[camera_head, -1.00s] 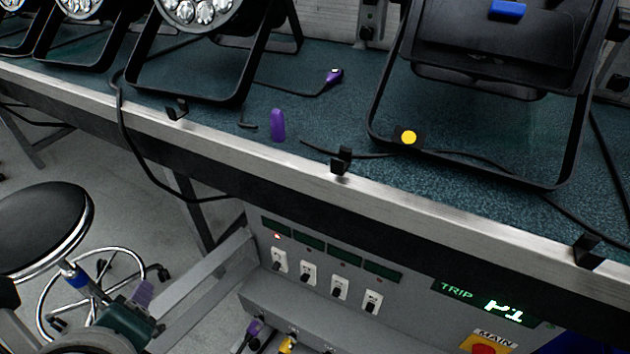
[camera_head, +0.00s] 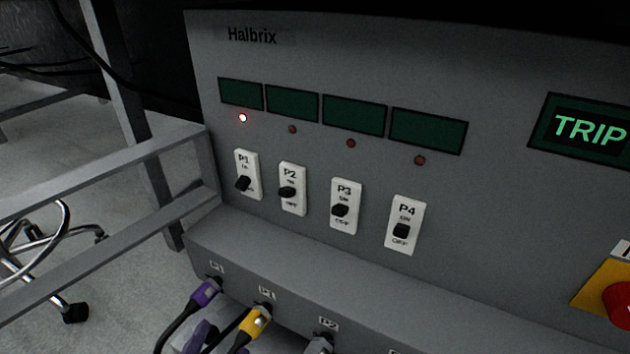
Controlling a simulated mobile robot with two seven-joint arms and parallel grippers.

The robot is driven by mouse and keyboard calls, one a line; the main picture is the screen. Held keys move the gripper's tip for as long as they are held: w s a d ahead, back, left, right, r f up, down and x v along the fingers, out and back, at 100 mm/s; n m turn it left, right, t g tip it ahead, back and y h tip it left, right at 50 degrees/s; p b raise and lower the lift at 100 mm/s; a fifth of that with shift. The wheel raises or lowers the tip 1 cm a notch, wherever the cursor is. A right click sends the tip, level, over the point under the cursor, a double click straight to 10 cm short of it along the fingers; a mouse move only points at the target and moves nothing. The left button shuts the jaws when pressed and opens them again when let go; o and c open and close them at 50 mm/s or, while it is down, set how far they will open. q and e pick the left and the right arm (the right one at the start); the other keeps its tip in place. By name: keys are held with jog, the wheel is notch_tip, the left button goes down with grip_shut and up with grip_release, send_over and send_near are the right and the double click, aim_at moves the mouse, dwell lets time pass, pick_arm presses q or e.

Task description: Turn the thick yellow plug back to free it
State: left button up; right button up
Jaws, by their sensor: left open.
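The thick yellow plug (camera_head: 255,323) sits in a socket on the lower ledge of the grey panel, under a small label. Its cable runs down out of the picture. A purple plug (camera_head: 205,292) is in the socket to its left, with a black cable. My right gripper is not in view.
The Halbrix panel (camera_head: 480,240) has several switches, a lit red lamp (camera_head: 242,118) above P1 and a TRIP display (camera_head: 590,130). A red button (camera_head: 618,305) is at right. A grey socket fitting (camera_head: 320,344) is right of the yellow plug. Frame bars (camera_head: 90,175) cross the left.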

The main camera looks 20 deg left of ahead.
aim_at(251, 336)
pick_arm(q)
jog(key=shift+w+d+f+m+t+b, duration=0.1)
jog(key=shift+w+f+m+b, duration=0.45)
jog(key=shift+f, duration=0.5)
jog(key=shift+w+d+f+m+t+b, duration=0.1)
jog(key=shift+w+f+m+b, duration=0.2)
jog(key=shift+f+b, duration=0.65)
jog(key=shift+w+d+f+m+t+b, duration=0.1)
jog(key=shift+w+f+m+b, duration=0.35)
jog(key=shift+f, duration=0.7)
jog(key=shift+o, duration=0.4)
jog(key=shift+w, duration=0.1)
jog(key=shift+o, duration=0.4)
jog(key=shift+b+x, duration=0.6)
jog(key=shift+x, duration=0.25)
jog(key=shift+b+x, duration=1.1)
jog(key=shift+x, duration=0.7)
jog(key=shift+w+a+f, duration=0.15)
jog(key=shift+w+f, duration=0.1)
jog(key=shift+w, duration=0.25)
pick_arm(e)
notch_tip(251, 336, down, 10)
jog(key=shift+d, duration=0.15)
pick_arm(q)
jog(key=shift+s, duration=0.1)
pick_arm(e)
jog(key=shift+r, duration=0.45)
pick_arm(q)
jog(key=shift+c, duration=0.4)
